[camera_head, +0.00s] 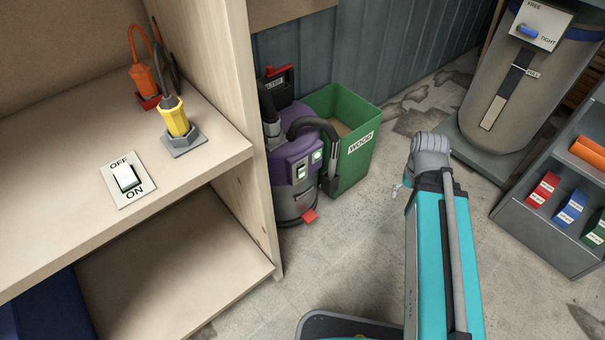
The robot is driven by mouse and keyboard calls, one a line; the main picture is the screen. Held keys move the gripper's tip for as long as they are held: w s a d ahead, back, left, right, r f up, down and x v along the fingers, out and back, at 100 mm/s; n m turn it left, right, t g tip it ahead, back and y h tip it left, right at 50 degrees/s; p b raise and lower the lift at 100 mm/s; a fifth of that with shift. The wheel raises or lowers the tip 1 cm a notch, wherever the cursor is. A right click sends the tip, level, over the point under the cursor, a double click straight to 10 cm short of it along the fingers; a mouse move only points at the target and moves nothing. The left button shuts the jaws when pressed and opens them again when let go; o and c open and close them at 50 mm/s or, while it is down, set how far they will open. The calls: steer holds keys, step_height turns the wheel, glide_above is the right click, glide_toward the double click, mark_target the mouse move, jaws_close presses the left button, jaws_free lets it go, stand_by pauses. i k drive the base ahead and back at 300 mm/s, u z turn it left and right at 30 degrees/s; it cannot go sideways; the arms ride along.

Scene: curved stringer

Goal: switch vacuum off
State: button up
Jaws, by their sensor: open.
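The vacuum (291,207) is a canister with a purple top and grey body, standing on the floor just right of the wooden shelf unit. Its front panel (303,170) has small pale-lit switches or lamps with a green glow; their settings are too small to read. A white rocker switch (126,177) on a plate marked OFF and ON lies on the shelf top at left. My teal arm reaches up from the bottom, right of the vacuum. Only a small light part of my gripper (398,189) shows beside the arm's grey end. It is open, apart from the vacuum and the rocker switch.
A green bin (355,160) labelled WOOD stands right of the vacuum. Yellow (174,117) and orange (144,80) corded tools stand on the shelf (60,215). A large grey cylinder (525,85) and a rack (560,215) are at right. Floor between is clear.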

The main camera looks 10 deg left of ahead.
mark_target(301, 172)
steer(key=z, duration=0.25)
steer(key=k, duration=1.5)
steer(key=u, duration=0.35)
steer(key=i, duration=1)
steer(key=z, duration=0.1)
